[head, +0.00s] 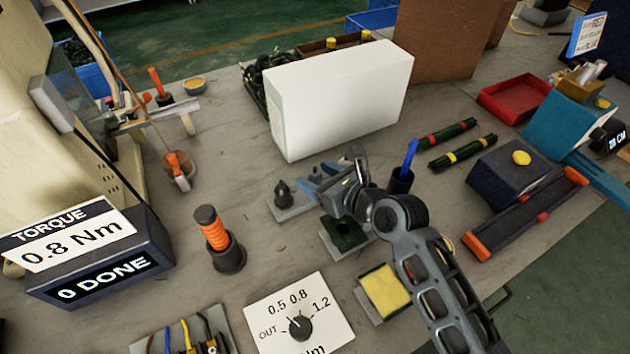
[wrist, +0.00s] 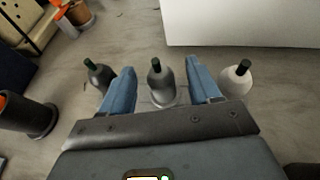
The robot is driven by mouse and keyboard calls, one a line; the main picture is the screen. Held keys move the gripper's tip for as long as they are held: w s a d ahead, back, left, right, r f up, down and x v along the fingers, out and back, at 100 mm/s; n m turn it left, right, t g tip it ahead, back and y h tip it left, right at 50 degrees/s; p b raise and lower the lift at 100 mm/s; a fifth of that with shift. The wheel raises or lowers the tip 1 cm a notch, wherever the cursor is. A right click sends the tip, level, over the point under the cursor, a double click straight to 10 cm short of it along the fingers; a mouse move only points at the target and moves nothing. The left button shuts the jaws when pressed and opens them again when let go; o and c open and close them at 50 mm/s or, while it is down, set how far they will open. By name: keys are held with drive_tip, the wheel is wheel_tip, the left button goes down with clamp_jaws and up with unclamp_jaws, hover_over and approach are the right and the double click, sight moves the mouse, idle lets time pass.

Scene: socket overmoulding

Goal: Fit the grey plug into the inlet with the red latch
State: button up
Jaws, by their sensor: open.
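My gripper (head: 317,181) is open, with blue fingers that also show in the wrist view (wrist: 162,72). In the wrist view a grey plug (wrist: 156,84) with a dark tip stands upright between the fingers, with gaps on both sides. A darker plug (wrist: 98,74) with a green tip stands left of the left finger, and a pale plug (wrist: 237,78) with a dark tip is right of the right finger. In the head view one dark plug (head: 283,194) shows left of the gripper. I cannot make out an inlet with a red latch.
A large white box (head: 340,95) stands behind the gripper. An orange-handled tool in a dark holder (head: 228,258) is at the left. A dark cup (head: 400,182) with a blue pen is close right. A navy box (head: 508,172) with a yellow button stands further right.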

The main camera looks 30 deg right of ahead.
drive_tip(key=shift+w+a+f, duration=0.1)
drive_tip(key=shift+w+f, duration=0.2)
drive_tip(key=shift+w, duration=0.3)
drive_tip(key=shift+c, duration=0.3)
drive_tip(key=c, duration=1)
